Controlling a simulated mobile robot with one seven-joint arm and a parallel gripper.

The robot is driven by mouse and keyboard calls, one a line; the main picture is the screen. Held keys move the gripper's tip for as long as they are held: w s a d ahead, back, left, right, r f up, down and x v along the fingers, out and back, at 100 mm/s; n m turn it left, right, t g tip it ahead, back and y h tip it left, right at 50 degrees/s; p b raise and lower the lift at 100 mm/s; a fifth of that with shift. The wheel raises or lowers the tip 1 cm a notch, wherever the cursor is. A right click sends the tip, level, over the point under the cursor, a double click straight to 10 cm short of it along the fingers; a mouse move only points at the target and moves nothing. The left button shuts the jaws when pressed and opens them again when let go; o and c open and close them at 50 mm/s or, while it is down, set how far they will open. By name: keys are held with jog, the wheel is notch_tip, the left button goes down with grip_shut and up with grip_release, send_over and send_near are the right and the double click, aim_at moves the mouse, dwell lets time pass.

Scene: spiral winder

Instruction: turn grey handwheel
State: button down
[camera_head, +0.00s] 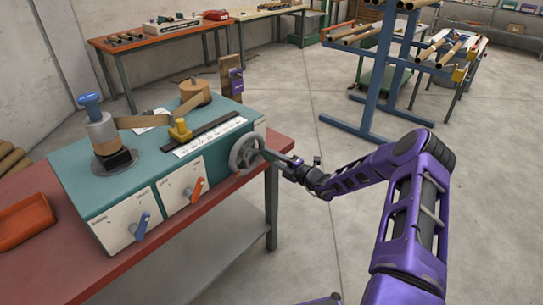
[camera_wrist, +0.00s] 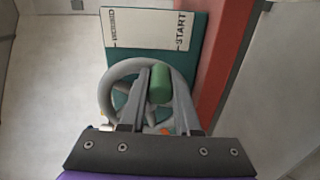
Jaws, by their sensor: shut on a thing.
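The grey handwheel (camera_head: 234,155) is on the right end face of the teal winder (camera_head: 92,192). It also shows in the wrist view (camera_wrist: 106,92), face on, with a green handle (camera_wrist: 160,85) standing out from its rim. My gripper (camera_wrist: 160,90) has one finger on each side of the green handle and is shut on it. In the head view my gripper (camera_head: 272,157) reaches the wheel from the right. The fingers hide part of the wheel's spokes and lower rim.
A label reading START (camera_wrist: 150,29) lies above the wheel in the wrist view. The winder's front has a blue lever (camera_head: 141,227) and an orange lever (camera_head: 196,190). It stands on a red-topped bench (camera_head: 50,262). A blue rack (camera_head: 383,70) stands behind my arm; open floor lies between.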

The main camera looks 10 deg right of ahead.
jog(key=shift+f, duration=0.1)
jog(key=c, duration=0.6)
grip_release()
jog(key=shift+s, duration=0.1)
jog(key=v, duration=1.7)
jog(key=shift+s+d, duration=0.1)
